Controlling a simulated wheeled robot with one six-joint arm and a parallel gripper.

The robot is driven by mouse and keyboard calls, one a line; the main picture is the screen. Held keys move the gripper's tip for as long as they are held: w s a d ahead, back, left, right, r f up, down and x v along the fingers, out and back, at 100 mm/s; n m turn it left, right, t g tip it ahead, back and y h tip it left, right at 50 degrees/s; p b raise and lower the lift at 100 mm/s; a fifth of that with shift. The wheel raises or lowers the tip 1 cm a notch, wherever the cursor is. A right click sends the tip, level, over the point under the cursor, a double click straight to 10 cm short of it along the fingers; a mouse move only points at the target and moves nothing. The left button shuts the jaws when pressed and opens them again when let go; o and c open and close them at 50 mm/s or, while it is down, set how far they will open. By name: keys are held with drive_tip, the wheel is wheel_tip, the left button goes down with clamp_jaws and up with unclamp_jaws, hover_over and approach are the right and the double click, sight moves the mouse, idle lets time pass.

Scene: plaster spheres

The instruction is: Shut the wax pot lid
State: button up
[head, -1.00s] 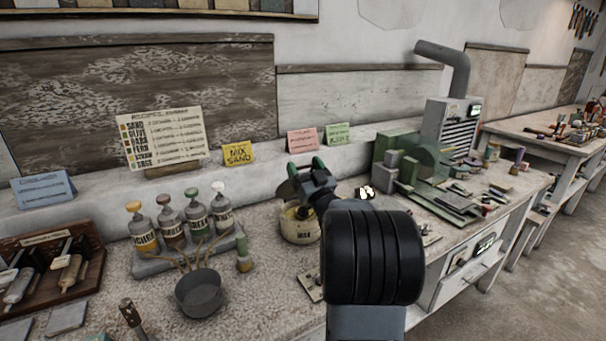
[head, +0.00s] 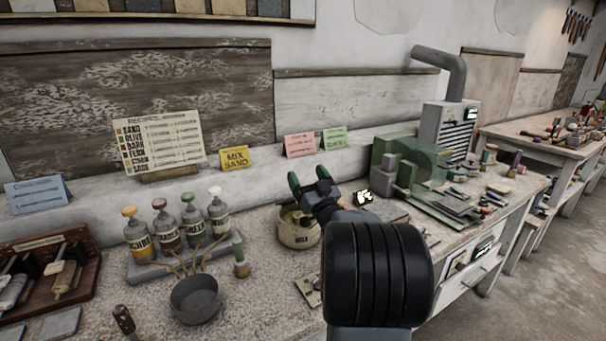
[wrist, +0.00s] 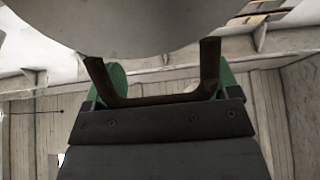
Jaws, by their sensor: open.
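The wax pot (head: 298,234) is a cream, round pot on the bench, left of my black forearm. My gripper (head: 308,177) is over the pot's far side, with its two green-tipped fingers spread apart and pointing up and back. Only the pot's left rim shows clearly; my gripper hides much of its top. No raised lid stands out in the head view, and I cannot tell the lid's angle. The wrist view shows a large grey rounded surface (wrist: 130,25), probably the lid, close in front of the open fingers. I cannot tell if they touch it.
A bottle rack (head: 180,255) and a grey pan (head: 196,298) stand left of the pot, with a small green-topped bottle (head: 241,258) between. A green machine (head: 425,170) stands to the right. Cards line the ledge behind.

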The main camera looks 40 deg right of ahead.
drive_tip(key=s+a, duration=0.1)
drive_tip(key=s, duration=0.9)
drive_tip(key=shift+s+a, duration=0.25)
drive_tip(key=shift+s, duration=0.05)
